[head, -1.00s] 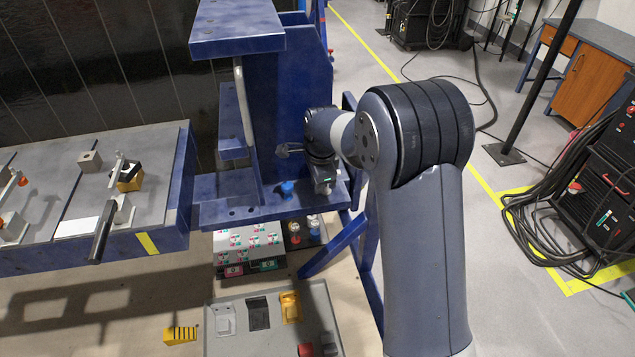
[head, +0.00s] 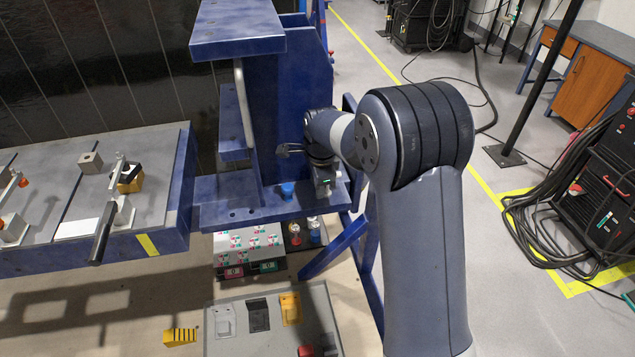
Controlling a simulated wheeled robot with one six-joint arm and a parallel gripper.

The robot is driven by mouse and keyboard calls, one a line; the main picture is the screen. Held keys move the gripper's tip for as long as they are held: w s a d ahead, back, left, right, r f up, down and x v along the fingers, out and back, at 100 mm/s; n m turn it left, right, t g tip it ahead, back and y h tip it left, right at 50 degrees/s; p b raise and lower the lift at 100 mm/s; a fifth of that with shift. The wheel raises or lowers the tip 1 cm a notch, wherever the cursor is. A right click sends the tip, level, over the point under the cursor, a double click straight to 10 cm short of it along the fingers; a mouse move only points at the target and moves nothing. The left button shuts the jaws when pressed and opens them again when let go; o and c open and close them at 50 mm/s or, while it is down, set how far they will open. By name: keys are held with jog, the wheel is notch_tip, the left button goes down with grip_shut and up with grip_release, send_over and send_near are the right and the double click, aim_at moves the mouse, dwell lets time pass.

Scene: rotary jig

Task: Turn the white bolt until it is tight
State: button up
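I cannot make out a white bolt in the head view; it may be hidden behind my arm or the blue jig. The blue jig frame (head: 222,210) has an upright plate and a lower shelf. My gripper (head: 284,150) is at the right side of the upright plate, above the shelf. Its dark fingers point left toward the plate. They are too small to tell whether they are open, or whether they touch or hold anything.
A blue knob (head: 287,190) is on the shelf below my gripper. A blue-edged workbench (head: 145,215) with clamps stands at left. A control panel (head: 235,311) and a yellow block (head: 180,336) are below.

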notch_tip(320, 180, up, 11)
jog(key=s+b, duration=0.1)
jog(key=s, duration=0.1)
jog(key=shift+d+f, duration=0.2)
jog(key=shift+d, duration=0.1)
jog(key=f, duration=0.3)
jog(key=w+f, duration=0.1)
jog(key=f, duration=0.3)
jog(key=w+f+p, duration=0.1)
jog(key=f, duration=0.2)
jog(key=shift+a+f, duration=0.3)
jog(key=shift+f, duration=0.1)
jog(key=shift+r+n, duration=0.1)
jog(key=shift+n, duration=0.2)
jog(key=shift+s, duration=0.1)
